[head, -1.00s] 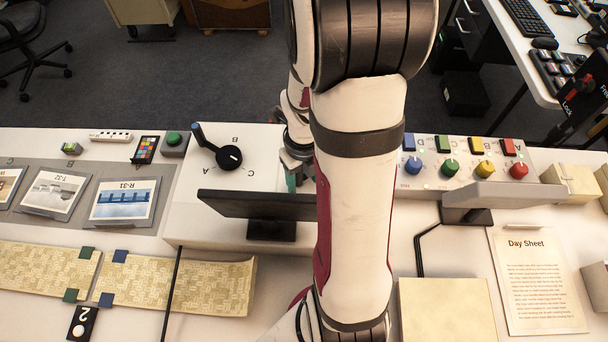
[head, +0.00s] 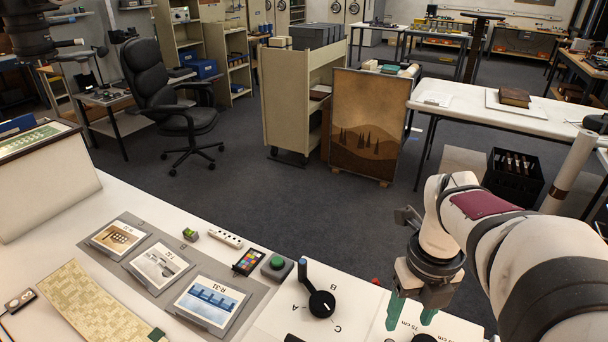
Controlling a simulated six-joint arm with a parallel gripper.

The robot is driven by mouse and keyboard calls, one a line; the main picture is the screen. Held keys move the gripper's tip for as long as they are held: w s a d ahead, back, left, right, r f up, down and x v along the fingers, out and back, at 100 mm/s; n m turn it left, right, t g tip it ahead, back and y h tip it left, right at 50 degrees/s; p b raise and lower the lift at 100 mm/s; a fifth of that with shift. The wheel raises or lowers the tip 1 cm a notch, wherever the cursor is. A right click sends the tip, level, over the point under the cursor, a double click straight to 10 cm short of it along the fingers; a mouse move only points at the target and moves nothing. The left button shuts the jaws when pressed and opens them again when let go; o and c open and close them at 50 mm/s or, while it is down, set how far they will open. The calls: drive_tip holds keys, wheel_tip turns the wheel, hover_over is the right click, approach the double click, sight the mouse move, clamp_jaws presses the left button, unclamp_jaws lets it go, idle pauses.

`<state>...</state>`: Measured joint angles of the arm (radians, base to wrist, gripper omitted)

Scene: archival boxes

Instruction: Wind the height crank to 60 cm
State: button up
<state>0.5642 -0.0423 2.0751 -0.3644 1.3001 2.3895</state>
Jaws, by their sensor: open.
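My gripper (head: 411,314) is at the lower right in the head view. Its two green fingers point down and stand apart with nothing between them. It is over the right part of a white panel (head: 270,325), where a printed "75 cm" and another part-hidden "cm" label show. A dark round part (head: 424,338) shows at the bottom edge below the fingers; I cannot tell if it is the height crank, or what it reads. Whether the fingers touch anything is unclear.
A black dial (head: 322,303) with a blue-tipped lever and letters A, B, C is left of my gripper. A green button (head: 277,262), a colour chart (head: 249,262) and picture cards (head: 210,302) lie further left. Open floor (head: 300,205) is beyond the table.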

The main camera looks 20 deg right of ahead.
drive_tip(key=shift+c, duration=0.4)
drive_tip(key=shift+n+g, duration=0.6)
drive_tip(key=shift+g, duration=0.2)
drive_tip(key=w, duration=0.5)
drive_tip(key=shift+d+f, duration=0.1)
drive_tip(key=shift+d, duration=0.3)
drive_tip(key=c, duration=0.5)
drive_tip(key=w+g, duration=0.1)
drive_tip(key=w, duration=0.1)
drive_tip(key=w+f, duration=0.1)
drive_tip(key=w, duration=0.2)
drive_tip(key=w+a+f+n+g, duration=0.1)
drive_tip(key=w, duration=0.1)
drive_tip(key=shift+w+a+f+g, duration=0.1)
drive_tip(key=shift+w+f+g, duration=0.15)
drive_tip(key=shift+w+g, duration=0.1)
clamp_jaws()
drive_tip(key=x, duration=1)
drive_tip(key=shift+s+f, duration=0.1)
drive_tip(key=s, duration=0.2)
drive_tip(key=shift+s, duration=0.8)
